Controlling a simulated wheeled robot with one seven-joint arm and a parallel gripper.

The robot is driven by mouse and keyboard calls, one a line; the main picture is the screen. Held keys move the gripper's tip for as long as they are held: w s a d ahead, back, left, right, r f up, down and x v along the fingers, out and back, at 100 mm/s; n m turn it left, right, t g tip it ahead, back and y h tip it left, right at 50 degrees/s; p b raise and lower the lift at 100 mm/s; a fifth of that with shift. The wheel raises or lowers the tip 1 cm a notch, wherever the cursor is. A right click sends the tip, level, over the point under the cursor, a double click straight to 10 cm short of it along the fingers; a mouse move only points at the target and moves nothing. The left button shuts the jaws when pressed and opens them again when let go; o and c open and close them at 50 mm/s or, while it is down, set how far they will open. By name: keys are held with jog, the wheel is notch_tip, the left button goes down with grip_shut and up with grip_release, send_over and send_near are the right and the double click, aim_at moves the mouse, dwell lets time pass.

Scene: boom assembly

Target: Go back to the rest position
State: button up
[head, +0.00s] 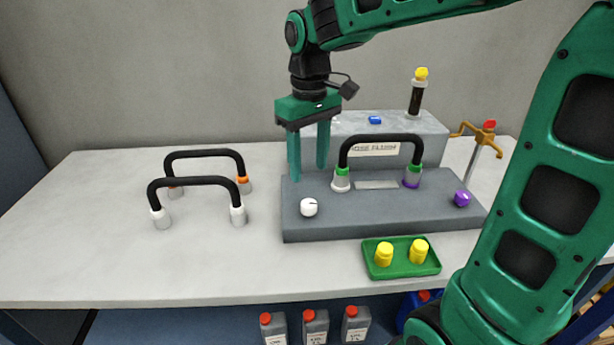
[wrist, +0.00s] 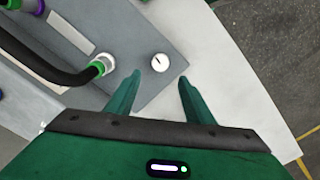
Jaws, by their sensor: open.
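My gripper (head: 308,160) is open and empty, pointing down above the left end of the grey base block (head: 340,225). Its fingers also show apart in the wrist view (wrist: 160,85), with a white round knob (wrist: 160,62) between and beyond the tips. The same knob shows in the head view (head: 309,207), in front of the fingers. A black hose (head: 383,138) arches over the grey block, with a green-ringed white end on the left and a green and purple end on the right. The fingers are apart from the hose.
Two more black hoses (head: 195,181) stand arched on the table's left. A green tray (head: 381,271) with two yellow pieces lies in front. A raised grey block (head: 430,130) bears a yellow-topped post (head: 416,98). A brown tap with a red top (head: 480,131) stands right. The table's front left is clear.

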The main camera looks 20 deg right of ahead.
jog(key=shift+r, duration=0.3)
jog(key=s+d+f+m, duration=0.2)
jog(key=s+d+m, duration=0.1)
jog(key=s+d, duration=0.2)
jog(key=s+d+f+m, duration=0.3)
jog(key=s+d, duration=0.3)
jog(key=s, duration=0.4)
jog(key=s+d+f+m, duration=0.3)
jog(key=s+d, duration=0.3)
jog(key=s, duration=0.2)
jog(key=shift+d+f+m, duration=0.15)
jog(key=shift+d+m, duration=0.1)
jog(key=shift+m, duration=0.25)
jog(key=shift+w+f, duration=0.2)
jog(key=shift+w, duration=0.4)
